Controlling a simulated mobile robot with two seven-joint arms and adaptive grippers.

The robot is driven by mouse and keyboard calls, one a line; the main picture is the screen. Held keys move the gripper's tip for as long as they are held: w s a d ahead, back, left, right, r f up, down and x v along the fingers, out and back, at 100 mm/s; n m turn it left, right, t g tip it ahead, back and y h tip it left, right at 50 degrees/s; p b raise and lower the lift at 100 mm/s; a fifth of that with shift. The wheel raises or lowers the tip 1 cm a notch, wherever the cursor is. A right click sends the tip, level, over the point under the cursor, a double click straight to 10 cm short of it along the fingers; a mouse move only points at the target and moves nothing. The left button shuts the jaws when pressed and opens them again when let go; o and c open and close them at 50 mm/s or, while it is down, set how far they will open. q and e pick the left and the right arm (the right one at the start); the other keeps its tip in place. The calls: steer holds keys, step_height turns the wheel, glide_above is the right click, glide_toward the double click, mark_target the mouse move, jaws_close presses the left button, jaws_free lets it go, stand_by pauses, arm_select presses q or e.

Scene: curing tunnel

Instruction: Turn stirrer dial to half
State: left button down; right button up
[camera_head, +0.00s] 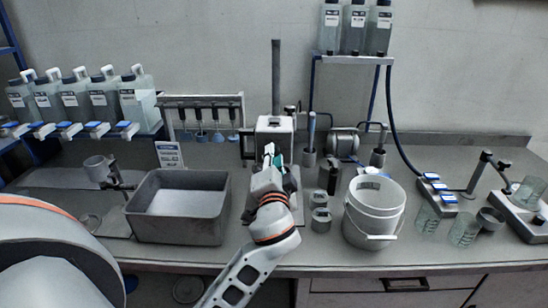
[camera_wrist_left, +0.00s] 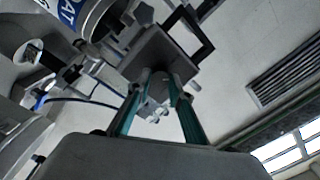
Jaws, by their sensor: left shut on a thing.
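The stirrer (camera_head: 275,125) stands near the middle of the bench, a white box with a grey post behind it. My left gripper (camera_head: 271,153) reaches up to the front of this box. In the left wrist view the teal fingers of the gripper (camera_wrist_left: 165,76) come together at a dark square face. The gripper is shut on a small part there, which I take to be the stirrer dial. The dial itself is hidden by the fingers and the wrist, so I cannot read its setting. My right gripper is not in view.
A grey metal tub (camera_head: 135,215) stands left of my arm. A white bucket (camera_head: 373,226) and small grey cups (camera_head: 321,219) stand close on its right. Several glass beakers (camera_head: 463,230) are farther right. A rack with hanging tools (camera_head: 201,100) is behind the tub.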

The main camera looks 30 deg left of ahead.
arm_select(q)
steer(key=shift+f+m+t+h, duration=0.1)
steer(key=shift+m+t+h, duration=0.25)
steer(key=shift+m, duration=7.15)
steer(key=c, duration=1.8)
jaws_free()
steer(key=shift+s, duration=0.15)
steer(key=v, duration=1.2)
